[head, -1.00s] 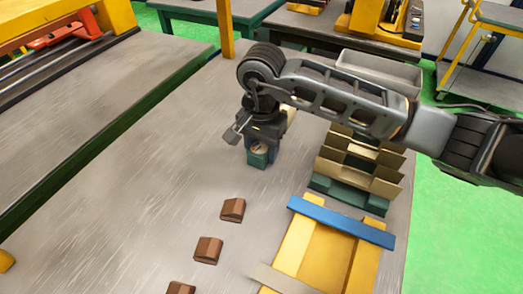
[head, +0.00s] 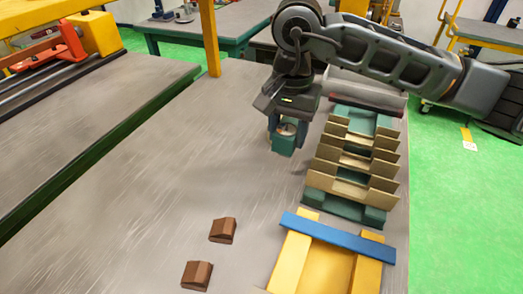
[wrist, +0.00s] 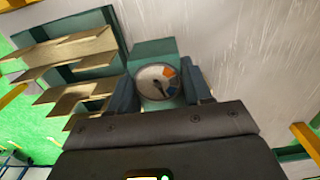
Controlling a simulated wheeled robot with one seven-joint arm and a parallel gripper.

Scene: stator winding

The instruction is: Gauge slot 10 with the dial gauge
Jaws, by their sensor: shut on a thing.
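My gripper (head: 286,134) is shut on the dial gauge (head: 284,142), a teal block with a round dial. It holds the gauge just left of the slotted stator piece; I cannot tell how high it is above the table. In the wrist view the gauge (wrist: 157,82) sits between the fingers, its white dial marked with orange and blue and a dark needle. The stator piece (head: 340,189) is a row of tan slot walls with teal blocks at its ends. It also shows at the left of the wrist view (wrist: 75,47). I cannot read any slot numbers.
Brown wedge-like blocks (head: 223,230) lie on the grey table (head: 130,190). A yellow frame with a blue bar (head: 338,227) stands in front of the stator piece. A yellow post (head: 210,37) rises behind.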

